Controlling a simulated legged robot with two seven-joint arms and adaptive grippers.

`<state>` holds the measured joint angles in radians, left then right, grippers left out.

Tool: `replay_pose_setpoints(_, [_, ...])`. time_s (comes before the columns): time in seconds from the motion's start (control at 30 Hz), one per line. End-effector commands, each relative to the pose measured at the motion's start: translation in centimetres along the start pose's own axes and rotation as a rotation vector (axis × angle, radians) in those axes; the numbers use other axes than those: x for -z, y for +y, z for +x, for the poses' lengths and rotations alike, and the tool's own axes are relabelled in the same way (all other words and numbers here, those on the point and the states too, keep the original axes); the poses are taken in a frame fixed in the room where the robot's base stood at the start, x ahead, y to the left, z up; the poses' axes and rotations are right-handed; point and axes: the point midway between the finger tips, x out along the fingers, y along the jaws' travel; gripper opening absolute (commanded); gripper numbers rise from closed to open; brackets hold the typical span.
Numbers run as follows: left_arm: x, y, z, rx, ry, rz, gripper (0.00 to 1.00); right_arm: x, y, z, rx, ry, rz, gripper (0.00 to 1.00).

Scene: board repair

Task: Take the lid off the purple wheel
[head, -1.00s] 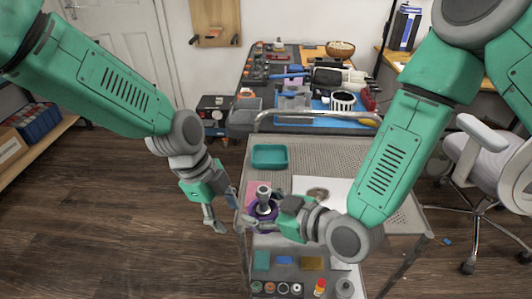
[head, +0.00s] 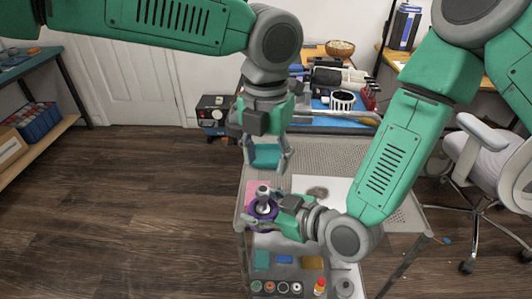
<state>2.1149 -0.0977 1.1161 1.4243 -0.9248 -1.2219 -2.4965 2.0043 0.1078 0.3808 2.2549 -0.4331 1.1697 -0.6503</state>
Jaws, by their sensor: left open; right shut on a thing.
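The purple wheel (head: 257,213) sits at the left side of the grey cart top. A grey knob-like piece (head: 263,193), probably its lid, stands upright on its middle. My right gripper (head: 277,211) comes in from the right and is shut on the purple wheel at its right side; its fingertips are partly hidden. My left gripper (head: 266,168) is open and empty, pointing down above and beyond the wheel. It is apart from the grey piece and overlaps the teal tray in the picture.
The teal tray (head: 265,155) lies at the back left of the cart (head: 335,153), partly hidden by my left gripper. A white sheet (head: 335,186) lies right of the wheel. A cluttered workbench stands behind.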

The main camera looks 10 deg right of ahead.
Motion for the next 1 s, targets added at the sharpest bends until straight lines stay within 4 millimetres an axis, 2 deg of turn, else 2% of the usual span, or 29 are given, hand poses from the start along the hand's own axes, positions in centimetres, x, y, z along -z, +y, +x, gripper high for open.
replay_pose_setpoints(0.2, [0.1, -0.1, 3.6, 0.002, 0.004, 0.0, 0.43, 0.1, 0.0, 0.0, 0.0, 0.002, 0.0, 0.0])
replay_pose_setpoints(0.4, [0.1, -0.1, 6.1, 0.001, 0.002, -0.002, 0.43, 0.1, 0.0, 0.0, -0.001, 0.002, 0.0, 0.0])
replay_pose_setpoints(0.57, [0.1, -0.1, 7.0, 0.001, 0.0, -0.003, 0.43, 0.1, 0.0, 0.0, -0.001, 0.002, 0.0, 0.0])
replay_pose_setpoints(0.8, [0.0, -0.1, 7.0, 0.0, 0.0, -0.003, 0.43, 0.1, 0.0, 0.0, -0.001, 0.003, 0.0, 0.0])
replay_pose_setpoints(0.83, [0.0, -0.1, 7.0, 0.001, 0.0, -0.003, 0.4, 0.1, 0.0, 0.0, -0.001, 0.002, 0.0, 0.0])
replay_pose_setpoints(0.93, [0.0, -0.1, 7.0, 0.001, 0.0, -0.003, 0.05, 0.1, 0.0, 0.0, -0.001, 0.003, 0.0, 0.0])
replay_pose_setpoints(0.97, [0.1, -0.1, 7.0, 0.001, 0.001, -0.003, 0.0, 0.1, 0.1, 0.0, -0.001, 0.003, 0.0, 0.0])
replay_pose_setpoints(1.0, [0.1, -0.1, 7.0, 0.002, 0.001, -0.003, 0.0, 0.1, 0.1, 0.0, -0.001, 0.003, 0.0, 0.0])
